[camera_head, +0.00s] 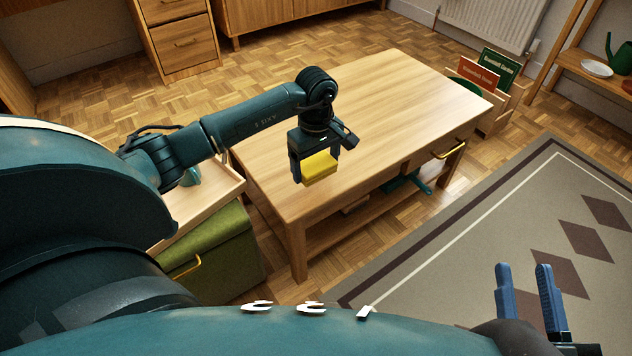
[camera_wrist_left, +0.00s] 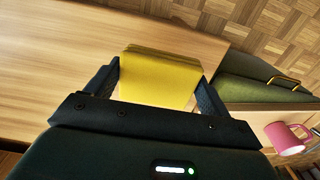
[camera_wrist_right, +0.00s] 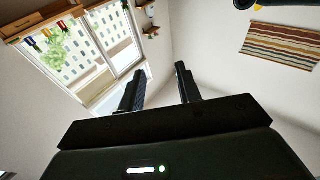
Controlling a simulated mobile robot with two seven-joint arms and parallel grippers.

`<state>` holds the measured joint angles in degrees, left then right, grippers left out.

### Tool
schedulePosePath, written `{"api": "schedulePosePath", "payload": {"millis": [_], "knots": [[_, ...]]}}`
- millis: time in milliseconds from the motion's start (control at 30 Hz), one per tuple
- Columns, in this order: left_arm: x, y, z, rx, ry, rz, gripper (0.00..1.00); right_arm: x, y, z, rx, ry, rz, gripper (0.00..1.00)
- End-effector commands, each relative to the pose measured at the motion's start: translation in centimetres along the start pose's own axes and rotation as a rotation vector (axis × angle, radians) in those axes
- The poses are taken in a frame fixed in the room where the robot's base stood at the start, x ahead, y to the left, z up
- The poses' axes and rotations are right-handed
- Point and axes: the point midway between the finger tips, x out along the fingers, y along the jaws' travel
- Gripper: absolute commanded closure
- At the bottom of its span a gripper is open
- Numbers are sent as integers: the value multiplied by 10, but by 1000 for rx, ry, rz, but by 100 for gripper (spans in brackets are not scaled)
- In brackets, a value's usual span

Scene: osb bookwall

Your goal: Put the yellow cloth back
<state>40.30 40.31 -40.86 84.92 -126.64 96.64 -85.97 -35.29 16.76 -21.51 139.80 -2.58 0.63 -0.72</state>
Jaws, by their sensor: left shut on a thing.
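The yellow cloth (camera_head: 320,169) is a folded block held between the fingers of my left gripper (camera_head: 312,172). The gripper is shut on it, over the near left end of the wooden table (camera_head: 375,120). I cannot tell exactly how high the cloth is above the tabletop. In the left wrist view the cloth (camera_wrist_left: 158,78) fills the space between the two fingers. My right gripper (camera_head: 525,285) is at the lower right of the head view, over the rug. Its fingers are apart and empty, and the right wrist view faces a window and wall.
A tray-like wooden top (camera_head: 212,205) and a green storage box (camera_head: 215,255) stand left of the table. A pink mug (camera_wrist_left: 287,138) shows in the left wrist view. The tabletop is bare. A crate with folders (camera_head: 497,105) stands behind the table's right end.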

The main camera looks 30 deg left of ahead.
Motion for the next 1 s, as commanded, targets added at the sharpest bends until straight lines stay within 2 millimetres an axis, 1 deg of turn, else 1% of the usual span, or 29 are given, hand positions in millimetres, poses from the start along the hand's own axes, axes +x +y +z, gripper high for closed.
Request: {"api": "schedulePosePath", "payload": {"millis": [33,133,233,267,300,333,400,467,633,767,800,1000], "knots": [[6,0,0,0,0,1,44,0,0,-2,5,11,-3,66],[16,0,0,2,0,1,44,1,-1,-4,6,23,-6,66],[34,0,1,1,-2,1,44,2,-1,-2,4,40,-14,66],[40,0,1,1,-1,1,44,3,-1,-4,-1,52,-19,66],[46,0,1,2,-2,0,44,7,0,-13,-29,97,-30,66],[50,0,1,3,-2,0,44,9,2,-18,-43,120,-31,66],[54,1,0,3,0,2,44,11,3,-22,-56,140,-32,66],[53,1,0,3,1,3,44,11,4,-23,-58,143,-31,66],[52,1,0,3,1,3,44,11,4,-22,-57,139,-29,66],[56,1,0,4,2,2,44,12,5,-23,-66,155,-29,66],[56,0,0,4,1,2,17,13,5,-25,-70,163,-29,66],[55,0,0,4,1,2,1,13,6,-26,-71,164,-29,66]]}}
